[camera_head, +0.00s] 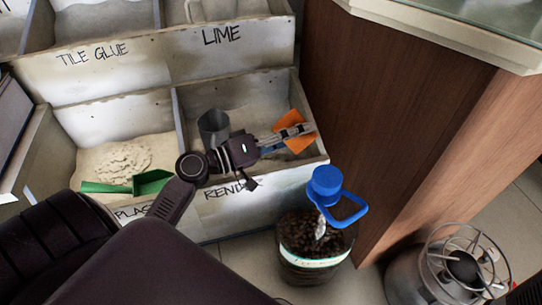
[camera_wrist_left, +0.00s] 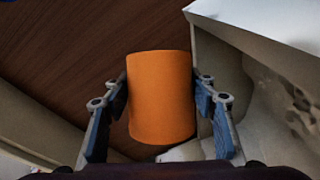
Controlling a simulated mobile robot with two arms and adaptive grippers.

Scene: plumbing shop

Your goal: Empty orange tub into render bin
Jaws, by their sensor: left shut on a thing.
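The orange tub (camera_head: 291,122) is over the right end of the render bin (camera_head: 262,178) in the head view and looks tilted. My left gripper (camera_head: 290,133) is shut on it. In the left wrist view the orange tub (camera_wrist_left: 160,97) sits between the two blue-padded fingers of my left gripper (camera_wrist_left: 162,112). The tub's mouth and contents do not show. The render bin holds pale grey powder, and a dark grey cup-like scoop (camera_head: 212,128) stands in its left part. My left forearm crosses the bin's front wall and hides part of its label. My right gripper is not in view.
The plaster bin (camera_head: 60,118), with a green scoop (camera_head: 150,183), adjoins on the left. Tile glue and lime bins (camera_head: 225,62) stand behind. A wooden counter (camera_head: 350,110) rises close on the right.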

